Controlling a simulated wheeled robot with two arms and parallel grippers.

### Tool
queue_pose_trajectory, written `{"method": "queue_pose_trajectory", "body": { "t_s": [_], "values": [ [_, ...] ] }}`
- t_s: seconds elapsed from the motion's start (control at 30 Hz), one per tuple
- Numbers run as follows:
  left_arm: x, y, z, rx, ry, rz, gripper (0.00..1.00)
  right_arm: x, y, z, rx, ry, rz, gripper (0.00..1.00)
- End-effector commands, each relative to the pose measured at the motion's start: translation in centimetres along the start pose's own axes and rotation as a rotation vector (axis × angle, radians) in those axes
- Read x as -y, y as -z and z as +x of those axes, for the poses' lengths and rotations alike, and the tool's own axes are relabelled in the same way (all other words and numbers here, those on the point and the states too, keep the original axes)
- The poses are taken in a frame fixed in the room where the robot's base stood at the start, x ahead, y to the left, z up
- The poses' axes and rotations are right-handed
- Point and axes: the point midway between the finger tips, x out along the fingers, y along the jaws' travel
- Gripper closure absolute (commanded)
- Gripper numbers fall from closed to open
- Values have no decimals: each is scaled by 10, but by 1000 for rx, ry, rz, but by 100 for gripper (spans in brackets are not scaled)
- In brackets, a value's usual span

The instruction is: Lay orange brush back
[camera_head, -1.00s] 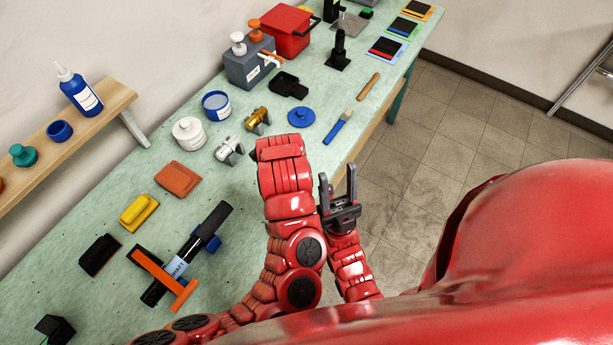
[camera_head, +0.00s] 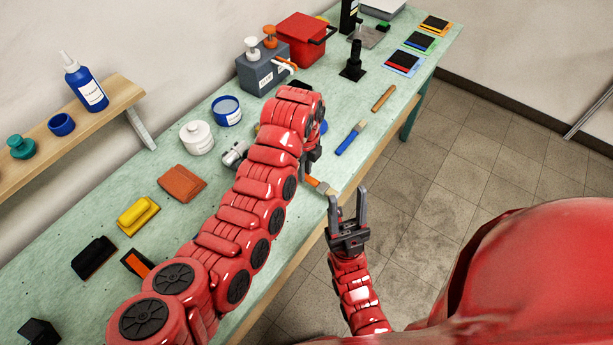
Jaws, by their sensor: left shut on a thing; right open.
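The orange brush (camera_head: 314,183) has an orange handle and pale bristles. It sticks out of my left gripper (camera_head: 309,168), which is shut on the handle near the bench's front edge. The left wrist hides much of the fingers and part of the handle. I cannot tell whether the brush touches the bench. My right gripper (camera_head: 347,205) is open and empty, fingers up, in front of the bench edge. A blue-handled brush (camera_head: 351,137) lies on the green bench (camera_head: 330,165) behind the orange one. A brown wooden stick (camera_head: 383,98) lies farther back.
My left arm crosses over the bench and covers its middle. A white jar (camera_head: 197,138), blue tin (camera_head: 227,110), brown pad (camera_head: 182,183), yellow block (camera_head: 138,216) and grey pump dispenser (camera_head: 262,66) stand along the back. Bare bench shows around the blue brush.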

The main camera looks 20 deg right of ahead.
Motion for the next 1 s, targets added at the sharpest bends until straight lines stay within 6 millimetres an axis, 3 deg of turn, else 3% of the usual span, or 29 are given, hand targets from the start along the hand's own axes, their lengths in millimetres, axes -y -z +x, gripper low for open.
{"method": "queue_pose_trajectory", "body": {
  "t_s": [0.47,0.6,0.73,1.0],
  "values": [
    [19,-7,1,-5,2,-1,100,0,0,-2,-1,0,0,50],
    [18,-6,18,-7,-4,-1,100,-1,2,13,-1,0,0,50],
    [18,-7,32,-6,-1,-2,100,-1,3,15,-1,0,0,50],
    [19,-8,36,-6,1,-2,100,-1,3,14,-1,0,0,50]
  ]
}}
